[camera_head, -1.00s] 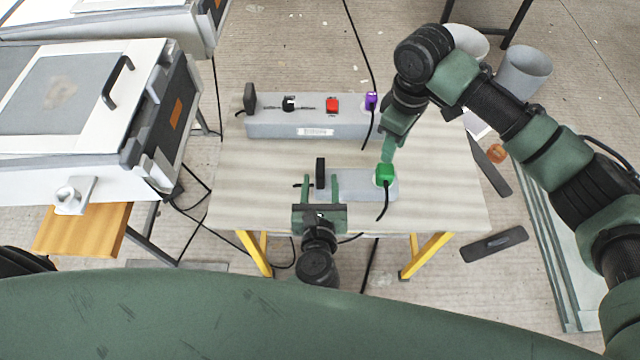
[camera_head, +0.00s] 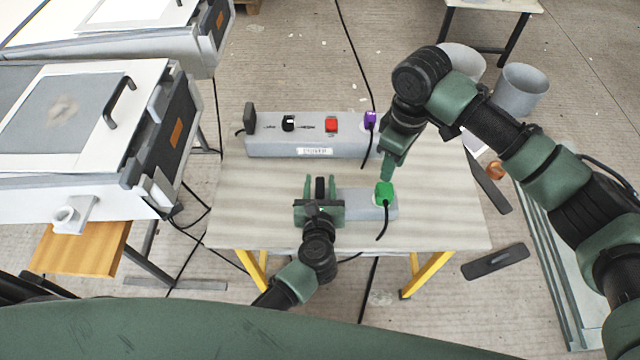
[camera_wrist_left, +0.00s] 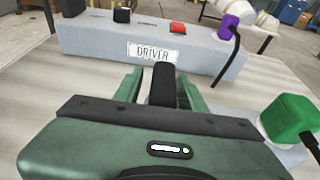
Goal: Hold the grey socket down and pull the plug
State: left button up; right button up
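The grey socket (camera_head: 358,203) is a low block near the table's front edge, with a green plug (camera_head: 385,192) and black cord at its right end. The green plug also shows in the left wrist view (camera_wrist_left: 288,118). A black upright piece (camera_head: 320,188) stands at the socket's left end. My left gripper (camera_head: 320,183) is open, with its fingers on either side of the black piece; small gaps seem to show. My right gripper (camera_head: 387,176) points down at the green plug's top. Its fingers overlap from this side, so their opening and any contact are hidden.
Behind the socket stands a long grey box (camera_head: 270,142) labelled DRIVER, with a black knob, a red switch (camera_head: 331,125) and a purple plug (camera_head: 370,120). The left of the table (camera_head: 240,200) is clear. A white mould (camera_head: 60,130) stands at left.

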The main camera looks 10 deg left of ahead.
aim_at(384, 192)
pick_arm(q)
grip_shut()
dwell(1.1)
pick_arm(e)
jog(key=o, duration=0.6)
jog(key=shift+c, duration=0.2)
jog(key=m, duration=0.2)
jog(key=f+m, duration=0.1)
jog(key=m, duration=0.2)
jog(key=shift+m, duration=0.3)
jog(key=m, duration=0.2)
jog(key=f+m, duration=0.1)
jog(key=m, duration=0.2)
